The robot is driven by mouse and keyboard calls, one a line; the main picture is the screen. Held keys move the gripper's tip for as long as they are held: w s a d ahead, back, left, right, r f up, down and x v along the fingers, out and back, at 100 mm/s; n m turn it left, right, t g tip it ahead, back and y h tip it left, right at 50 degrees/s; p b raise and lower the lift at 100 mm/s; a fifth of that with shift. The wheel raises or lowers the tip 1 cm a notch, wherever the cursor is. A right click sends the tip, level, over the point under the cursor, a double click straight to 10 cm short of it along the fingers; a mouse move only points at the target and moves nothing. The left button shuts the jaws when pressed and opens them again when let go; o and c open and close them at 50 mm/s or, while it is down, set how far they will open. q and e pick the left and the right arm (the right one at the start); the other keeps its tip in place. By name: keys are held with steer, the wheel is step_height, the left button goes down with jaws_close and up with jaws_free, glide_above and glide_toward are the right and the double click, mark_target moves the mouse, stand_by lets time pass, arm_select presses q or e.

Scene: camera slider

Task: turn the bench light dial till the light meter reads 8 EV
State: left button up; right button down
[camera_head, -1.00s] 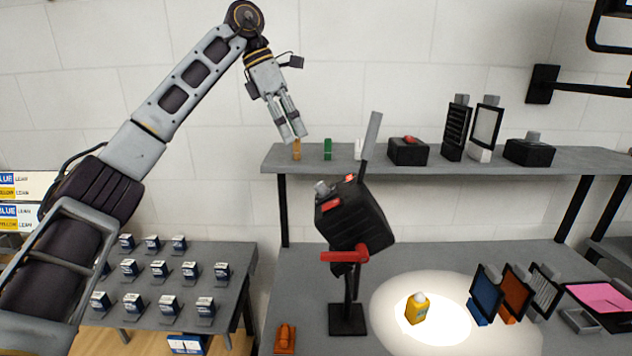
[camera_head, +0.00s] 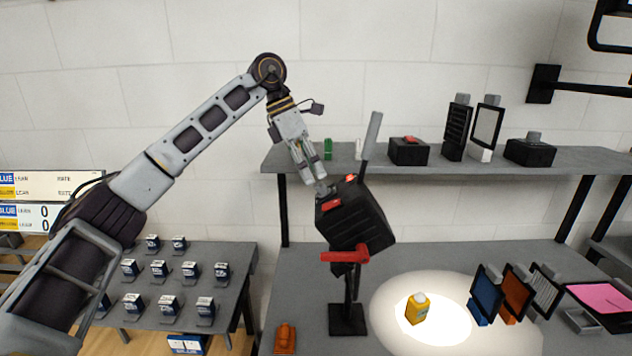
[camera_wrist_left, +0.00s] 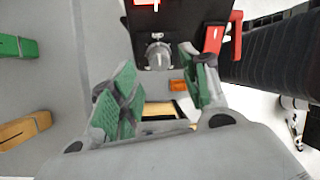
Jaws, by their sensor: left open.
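The bench light (camera_head: 358,222) is a black box lamp tilted on a black stand, with red parts and a grey flap; it also shows in the left wrist view (camera_wrist_left: 185,22). Its grey dial (camera_wrist_left: 158,55) sits on the face towards my left gripper. My left gripper (camera_head: 316,182) is open and empty, its fingertips just above the dial in the head view. In the left wrist view the dial lies beyond and between the two green-padded fingers (camera_wrist_left: 160,80); I cannot tell whether they touch it. A yellow item with a pale top (camera_head: 417,308), possibly the light meter, stands in the bright spot; no reading is legible.
The shelf (camera_head: 450,168) behind holds a green piece (camera_head: 328,150), black boxes and panels. Coloured filter panels (camera_head: 515,292) stand right of the bright spot. An orange item (camera_head: 285,338) lies near the stand. A side table at left holds several small blue-and-white boxes.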

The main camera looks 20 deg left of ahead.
mark_target(318, 185)
arm_select(q)
steer(key=shift+x, duration=1.85)
steer(key=shift+c, duration=0.4)
jaws_close()
